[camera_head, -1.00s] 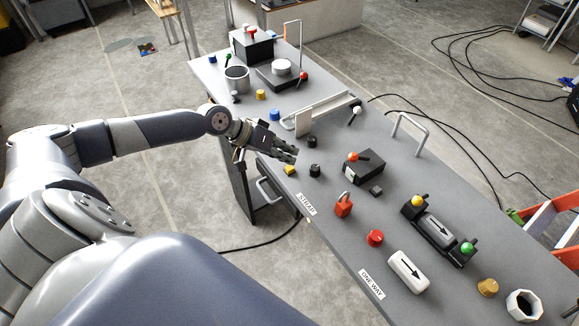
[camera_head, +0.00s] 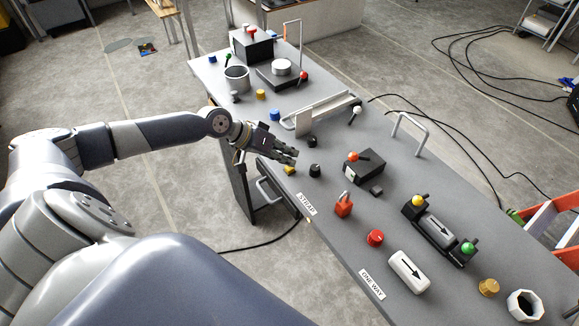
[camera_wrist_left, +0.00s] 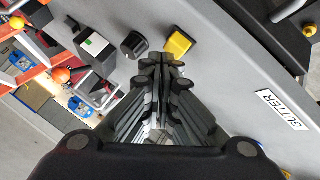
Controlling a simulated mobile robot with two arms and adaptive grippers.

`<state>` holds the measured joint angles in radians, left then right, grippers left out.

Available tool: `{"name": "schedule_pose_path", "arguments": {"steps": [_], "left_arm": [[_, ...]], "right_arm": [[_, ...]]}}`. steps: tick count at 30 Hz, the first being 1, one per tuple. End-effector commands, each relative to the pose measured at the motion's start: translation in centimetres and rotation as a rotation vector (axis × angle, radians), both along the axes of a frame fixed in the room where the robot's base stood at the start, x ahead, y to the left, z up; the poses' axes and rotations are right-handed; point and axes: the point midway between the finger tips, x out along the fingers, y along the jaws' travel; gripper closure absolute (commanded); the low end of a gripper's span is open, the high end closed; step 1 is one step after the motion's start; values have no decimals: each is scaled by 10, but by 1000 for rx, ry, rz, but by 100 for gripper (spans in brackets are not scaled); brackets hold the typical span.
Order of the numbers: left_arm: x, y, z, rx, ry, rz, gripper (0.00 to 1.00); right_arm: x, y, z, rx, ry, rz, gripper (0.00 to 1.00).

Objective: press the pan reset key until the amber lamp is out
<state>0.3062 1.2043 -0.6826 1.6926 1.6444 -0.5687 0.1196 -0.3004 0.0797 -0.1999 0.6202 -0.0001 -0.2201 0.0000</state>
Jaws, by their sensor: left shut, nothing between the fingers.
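A small yellow key (camera_head: 289,171) sits near the table's left edge, partly covered by my left gripper (camera_head: 294,158) in the head view. In the left wrist view the yellow key (camera_wrist_left: 179,45) lies just beyond the tips of my left gripper (camera_wrist_left: 162,62). The fingers are shut and empty. I cannot tell whether they touch the key. I cannot tell for certain which thing is the amber lamp; a yellow dome (camera_head: 418,201) stands on a black block further right, and whether it is lit is unclear. My right gripper is not in view.
A black knob (camera_head: 315,170) stands right beside the yellow key. A black box with an orange-tipped lever (camera_head: 353,157) and a red padlock-like piece (camera_head: 344,206) are further right.

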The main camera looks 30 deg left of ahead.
Motion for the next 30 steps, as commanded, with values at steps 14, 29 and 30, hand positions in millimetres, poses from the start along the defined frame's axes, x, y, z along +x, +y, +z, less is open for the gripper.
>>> {"name": "schedule_pose_path", "arguments": {"steps": [14, 29, 30], "left_arm": [[0, 0, -4, 0, 0, 0, 100], [0, 0, -10, -1, 0, 1, 100], [0, 0, -10, -1, 0, 1, 100]], "right_arm": [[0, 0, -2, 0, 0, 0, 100], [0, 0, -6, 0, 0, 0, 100], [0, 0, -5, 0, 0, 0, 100]]}}
